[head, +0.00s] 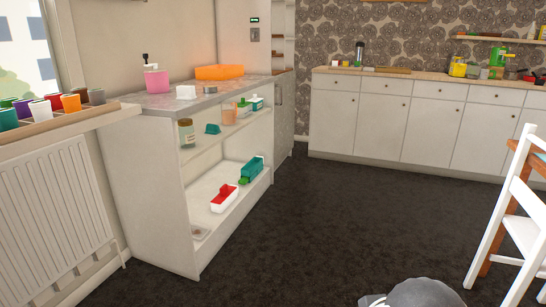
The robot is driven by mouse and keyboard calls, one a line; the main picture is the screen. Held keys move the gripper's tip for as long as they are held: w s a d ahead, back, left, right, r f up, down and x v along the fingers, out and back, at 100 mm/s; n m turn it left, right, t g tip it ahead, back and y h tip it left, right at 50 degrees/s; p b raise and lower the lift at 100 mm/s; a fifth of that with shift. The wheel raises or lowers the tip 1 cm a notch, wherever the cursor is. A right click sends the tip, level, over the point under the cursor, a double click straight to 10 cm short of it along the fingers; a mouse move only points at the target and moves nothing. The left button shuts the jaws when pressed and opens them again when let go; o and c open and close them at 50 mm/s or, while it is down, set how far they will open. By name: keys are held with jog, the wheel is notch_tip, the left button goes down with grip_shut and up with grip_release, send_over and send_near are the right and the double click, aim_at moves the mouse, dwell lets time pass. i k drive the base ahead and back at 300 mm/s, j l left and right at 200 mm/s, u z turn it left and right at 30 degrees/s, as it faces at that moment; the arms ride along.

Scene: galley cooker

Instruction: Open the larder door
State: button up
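No door in view can be told for sure as the larder door. A grey door (284,112) with a small handle stands shut at the far end of the open shelf unit, seen at a steep angle. Above it is a tall pale panel (232,38) with a small green display (254,20). Narrow open shelves (283,28) show just right of that panel. My gripper does not show in the head view.
An open shelf unit (143,200) with tubs and bottles stands left. White cupboards (400,125) with a loaded worktop line the back wall. A white chair (508,205) stands right. A radiator (45,205) is far left. The dark floor (300,235) between is clear.

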aim_at(284, 88)
jog(key=i, duration=1.2)
jog(key=i+j+z, duration=0.15)
jog(key=i, duration=1)
jog(key=i+z, duration=0.25)
jog(key=i, duration=0.25)
jog(key=i+j+z, duration=0.25)
jog(key=i, duration=0.2)
jog(key=i+j+z, duration=0.1)
jog(key=i+z, duration=0.2)
jog(key=i, duration=0.2)
jog(key=i+j+u, duration=0.1)
jog(key=j, duration=0.25)
jog(key=i+j, duration=0.35)
jog(key=i+j+u, duration=0.15)
jog(key=j, duration=0.25)
jog(key=i, duration=0.05)
